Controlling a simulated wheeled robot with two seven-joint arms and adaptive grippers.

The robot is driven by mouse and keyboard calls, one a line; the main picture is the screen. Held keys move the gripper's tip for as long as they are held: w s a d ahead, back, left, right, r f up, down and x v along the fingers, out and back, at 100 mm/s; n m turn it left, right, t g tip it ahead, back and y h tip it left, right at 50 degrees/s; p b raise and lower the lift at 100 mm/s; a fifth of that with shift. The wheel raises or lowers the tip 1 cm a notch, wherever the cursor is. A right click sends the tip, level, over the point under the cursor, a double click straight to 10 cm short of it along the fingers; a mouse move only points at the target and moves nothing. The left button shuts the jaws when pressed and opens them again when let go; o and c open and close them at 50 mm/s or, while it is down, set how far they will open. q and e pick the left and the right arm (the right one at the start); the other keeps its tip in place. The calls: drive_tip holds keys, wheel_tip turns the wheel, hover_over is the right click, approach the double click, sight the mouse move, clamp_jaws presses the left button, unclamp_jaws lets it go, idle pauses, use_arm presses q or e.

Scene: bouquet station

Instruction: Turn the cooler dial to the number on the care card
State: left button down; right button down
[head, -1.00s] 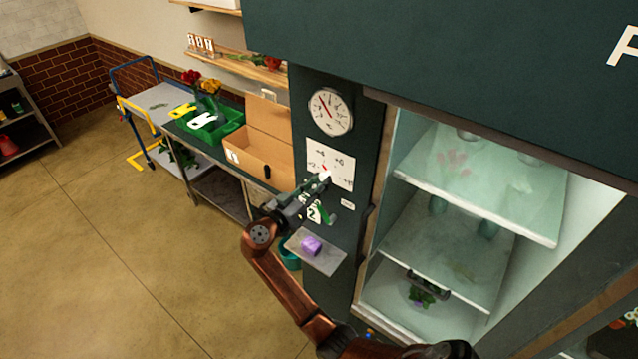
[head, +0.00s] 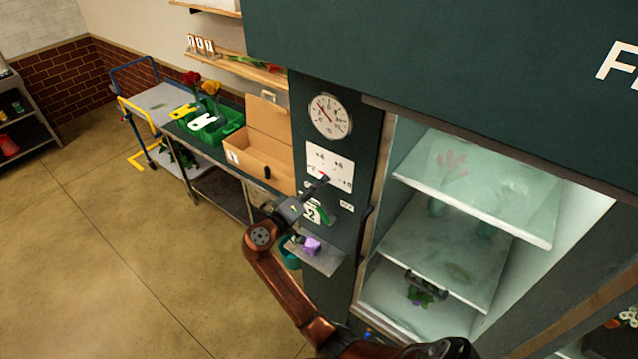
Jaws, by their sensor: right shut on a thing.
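The cooler dial is on a white plate (head: 333,162) on the cooler's dark green front, with +4, +6 and +8 readable around it. My right gripper (head: 318,185) is at the plate's lower part, shut on the dial's knob, and its fingers cover most of the knob. The lower left mark and the pointer's setting cannot be read now. The care card (head: 312,214), white with a large 2 and a green mark, is just below, partly behind my gripper. My left gripper is not in view.
A round gauge (head: 330,116) is above the dial plate. A small ledge (head: 322,260) with a purple item (head: 311,246) is below the card. The cooler's glass door and its handle (head: 364,230) are close on the right. A cardboard box (head: 262,158) stands on the bench at left.

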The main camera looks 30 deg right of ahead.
drive_tip(key=shift+n, duration=0.4)
drive_tip(key=c, duration=1.7)
unclamp_jaws()
drive_tip(key=shift+o, duration=0.2)
drive_tip(key=v, duration=0.7)
drive_tip(key=shift+a, duration=0.25)
drive_tip(key=shift+s, duration=0.1)
